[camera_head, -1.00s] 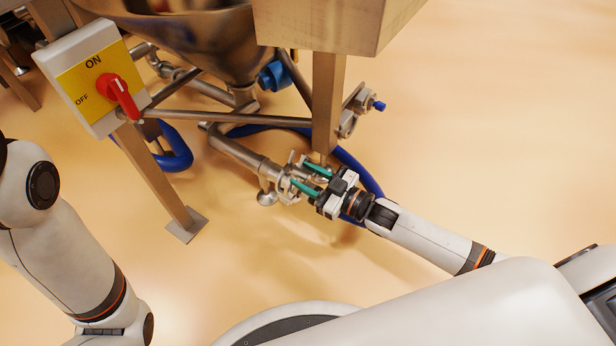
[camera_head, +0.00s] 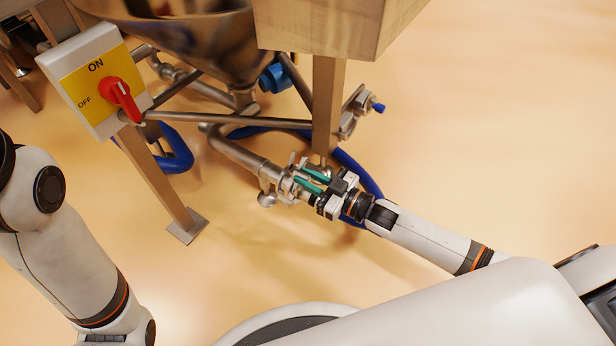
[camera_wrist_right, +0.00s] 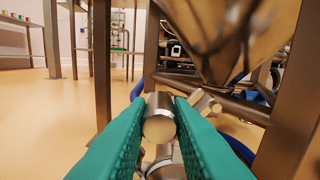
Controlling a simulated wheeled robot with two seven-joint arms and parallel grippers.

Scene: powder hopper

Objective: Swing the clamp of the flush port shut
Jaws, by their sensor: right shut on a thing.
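The flush port (camera_head: 268,176) is the steel pipe end low under the hopper, with the clamp (camera_head: 287,186) around its end. My right gripper (camera_head: 300,180) reaches in from the right, its green fingers at the clamp. In the right wrist view, the fingers (camera_wrist_right: 160,128) are shut on a short steel cylinder (camera_wrist_right: 159,128) with a pale round end, which looks like part of the clamp. The fingers partly hide the clamp, so I cannot tell how far it is swung. My left gripper is out of view; only my left arm shows.
A steel hopper (camera_head: 190,40) hangs above the pipe. Frame legs stand at left (camera_head: 160,185) and beside the clamp (camera_head: 327,105). A blue hose (camera_head: 358,178) runs behind my right gripper. A switch box (camera_head: 92,80) is at upper left. The floor at right is clear.

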